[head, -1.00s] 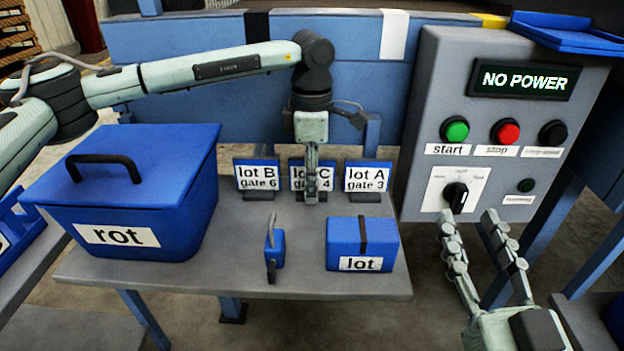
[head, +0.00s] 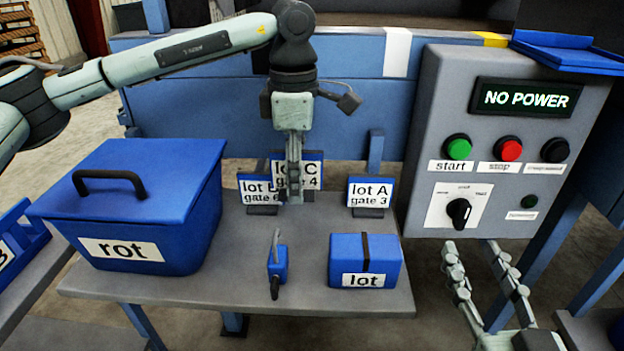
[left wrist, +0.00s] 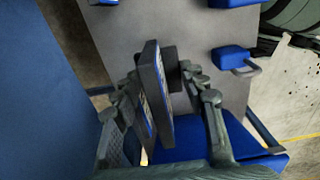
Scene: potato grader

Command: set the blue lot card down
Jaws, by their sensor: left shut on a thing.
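The blue lot C card (head: 311,170), with a white label, is in my left gripper (head: 296,196). It is raised above the table (head: 325,221), behind the lot B card (head: 259,200) in the picture and partly covering or touching its right side; I cannot tell which. The fingers hide part of its label. In the left wrist view the card (left wrist: 154,85) stands edge-on between the fingers. The lot A card (head: 370,192) stands to the right. My right gripper (head: 470,247) is open and empty, below the control panel.
A blue rot bin (head: 150,220) with a handled lid fills the table's left side. A blue lot box (head: 348,254) and a small blue handled item (head: 277,263) stand in front. The grey control panel (head: 425,165) reads NO POWER. Bare table lies between the lot B and lot A cards.

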